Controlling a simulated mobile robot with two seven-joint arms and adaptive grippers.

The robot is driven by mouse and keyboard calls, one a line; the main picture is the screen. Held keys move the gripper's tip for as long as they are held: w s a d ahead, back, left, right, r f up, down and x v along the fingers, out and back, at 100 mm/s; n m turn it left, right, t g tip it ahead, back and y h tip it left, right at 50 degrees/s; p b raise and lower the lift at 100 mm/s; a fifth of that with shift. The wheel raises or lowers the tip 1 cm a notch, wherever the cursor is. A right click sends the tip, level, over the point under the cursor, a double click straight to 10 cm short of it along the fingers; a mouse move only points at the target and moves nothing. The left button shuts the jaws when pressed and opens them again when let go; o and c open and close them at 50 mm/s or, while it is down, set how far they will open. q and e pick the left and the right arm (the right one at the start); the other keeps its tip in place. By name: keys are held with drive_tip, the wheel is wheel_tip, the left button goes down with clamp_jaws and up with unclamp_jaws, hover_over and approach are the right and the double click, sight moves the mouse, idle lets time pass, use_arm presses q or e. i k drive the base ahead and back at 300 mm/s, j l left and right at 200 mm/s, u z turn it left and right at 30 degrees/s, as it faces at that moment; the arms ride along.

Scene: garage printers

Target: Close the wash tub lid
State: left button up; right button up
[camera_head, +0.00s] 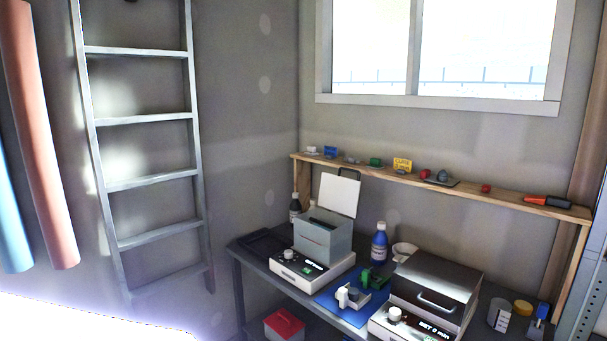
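The wash tub (322,234) is a grey box on a white base unit (311,273) with a knob and a small dark display, at the back of the dark bench. Neither of my grippers is in the head view.
Right of the tub, a dark metal box (436,280) with a handle sits on another unit. A blue mat (352,305) with small parts and a blue bottle (379,242) stand between. A wooden shelf (470,187) runs behind. A ladder (150,182) leans left.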

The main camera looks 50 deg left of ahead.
sight(338, 193)
drive_tip(key=u, duration=1.45)
drive_tip(key=i+j+z, duration=0.1)
drive_tip(key=i+j, duration=0.35)
drive_tip(key=i+j+z, duration=0.1)
drive_tip(key=i+j, duration=0.3)
drive_tip(key=j, duration=0.15)
